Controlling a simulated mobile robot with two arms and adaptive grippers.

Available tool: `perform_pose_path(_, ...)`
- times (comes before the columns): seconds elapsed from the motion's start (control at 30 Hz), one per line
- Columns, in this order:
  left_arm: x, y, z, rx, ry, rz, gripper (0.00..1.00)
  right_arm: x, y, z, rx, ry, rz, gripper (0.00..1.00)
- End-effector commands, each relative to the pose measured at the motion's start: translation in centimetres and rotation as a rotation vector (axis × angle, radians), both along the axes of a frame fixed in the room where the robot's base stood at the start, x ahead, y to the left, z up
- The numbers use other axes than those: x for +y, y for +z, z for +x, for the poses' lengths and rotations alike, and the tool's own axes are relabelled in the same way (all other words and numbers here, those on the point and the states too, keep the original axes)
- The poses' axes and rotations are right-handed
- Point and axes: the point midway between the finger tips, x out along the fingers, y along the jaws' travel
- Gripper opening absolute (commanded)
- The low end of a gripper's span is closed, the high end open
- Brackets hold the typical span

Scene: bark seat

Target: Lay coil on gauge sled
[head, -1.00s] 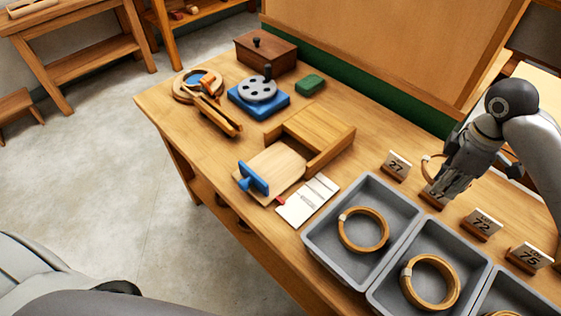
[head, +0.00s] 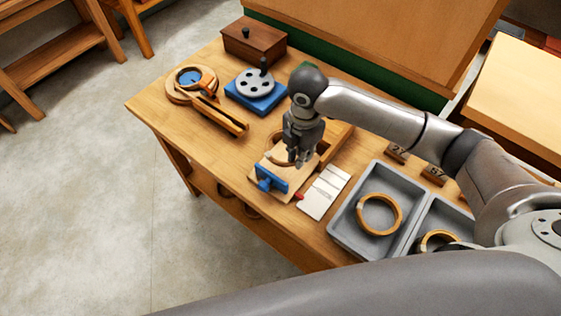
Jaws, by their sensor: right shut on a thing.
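A thin tan coil (head: 274,160) is in my right gripper (head: 297,163), which is shut on it. Gripper and coil are over the gauge sled (head: 290,188), a pale wooden board with a blue handle (head: 271,179) at its front. My left gripper is not in view.
A white card (head: 324,192) lies right of the sled. A grey tray (head: 345,222) with another coil (head: 379,214) stands further right. At the back are a blue-based disc device (head: 257,92), a brown box (head: 254,42) and a round wooden tool (head: 190,82).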

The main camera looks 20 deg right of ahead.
Motion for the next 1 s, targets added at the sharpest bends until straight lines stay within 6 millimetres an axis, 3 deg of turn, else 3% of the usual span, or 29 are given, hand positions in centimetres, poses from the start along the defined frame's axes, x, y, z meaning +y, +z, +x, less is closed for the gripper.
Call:
perform_pose_path(0.13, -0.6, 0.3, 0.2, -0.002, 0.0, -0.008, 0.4, 0.0, -2.8, -0.1, 0.004, -0.001, -0.001, 0.0)
perform_pose_path(0.6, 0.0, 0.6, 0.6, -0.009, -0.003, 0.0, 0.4, 0.0, -7.8, -0.1, 0.002, -0.003, -0.001, 0.0)
perform_pose_path(0.97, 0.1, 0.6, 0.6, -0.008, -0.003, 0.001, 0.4, 0.0, -8.2, 0.0, 0.0, -0.002, 0.0, 0.0)
perform_pose_path(1.0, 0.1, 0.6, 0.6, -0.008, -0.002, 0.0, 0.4, 0.0, -8.2, 0.0, 0.0, -0.001, 0.0, 0.19)
